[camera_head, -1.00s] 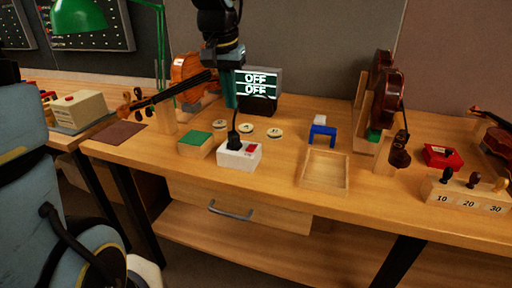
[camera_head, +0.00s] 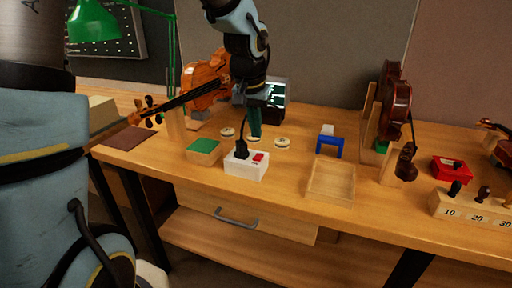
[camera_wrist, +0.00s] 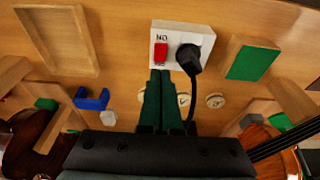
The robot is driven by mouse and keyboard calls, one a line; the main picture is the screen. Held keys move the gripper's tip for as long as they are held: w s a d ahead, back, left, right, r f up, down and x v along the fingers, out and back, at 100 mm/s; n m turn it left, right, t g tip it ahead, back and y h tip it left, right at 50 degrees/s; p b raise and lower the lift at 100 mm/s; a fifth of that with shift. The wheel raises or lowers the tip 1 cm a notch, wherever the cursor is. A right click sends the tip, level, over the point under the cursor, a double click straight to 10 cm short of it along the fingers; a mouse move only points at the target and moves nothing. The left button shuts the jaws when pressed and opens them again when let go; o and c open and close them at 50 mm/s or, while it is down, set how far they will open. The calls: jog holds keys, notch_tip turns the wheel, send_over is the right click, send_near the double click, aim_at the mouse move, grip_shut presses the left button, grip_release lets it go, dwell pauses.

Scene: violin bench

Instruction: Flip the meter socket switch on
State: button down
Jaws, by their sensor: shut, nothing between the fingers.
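The white meter socket box (camera_head: 245,172) sits on the bench near its front edge, with a red switch (camera_head: 258,157) and a black plug with its cord (camera_head: 242,148) on top. In the wrist view the red switch (camera_wrist: 160,52) lies just beyond my fingertips, beside the black plug (camera_wrist: 188,56). My gripper (camera_head: 254,136) is shut and empty, its green fingers pointing down behind the box. In the head view they appear short of the switch. The meter display (camera_head: 275,92) behind is partly hidden by my arm, and its text is unreadable.
A green-topped wooden block (camera_head: 203,151) is left of the socket. Small round discs (camera_head: 282,142) lie behind it. A shallow wooden tray (camera_head: 331,181) and a blue bracket (camera_head: 329,147) are to the right. A violin (camera_head: 205,80) stands at the back left.

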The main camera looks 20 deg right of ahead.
aim_at(257, 158)
jog(key=x, duration=0.3)
jog(key=s+x, duration=0.1)
jog(key=x, duration=0.1)
jog(key=shift+w+a+f+p, duration=0.1)
jog(key=shift+a+f+p, duration=0.2)
jog(key=shift+a, duration=0.05)
jog(key=shift+f, duration=0.5)
jog(key=shift+a+f+b, duration=0.15)
jog(key=shift+f+b, duration=0.2)
jog(key=shift+r, duration=0.1)
jog(key=shift+w+d+r+p, duration=0.3)
jog(key=shift+w+d+p, duration=0.1)
jog(key=shift+d, duration=0.1)
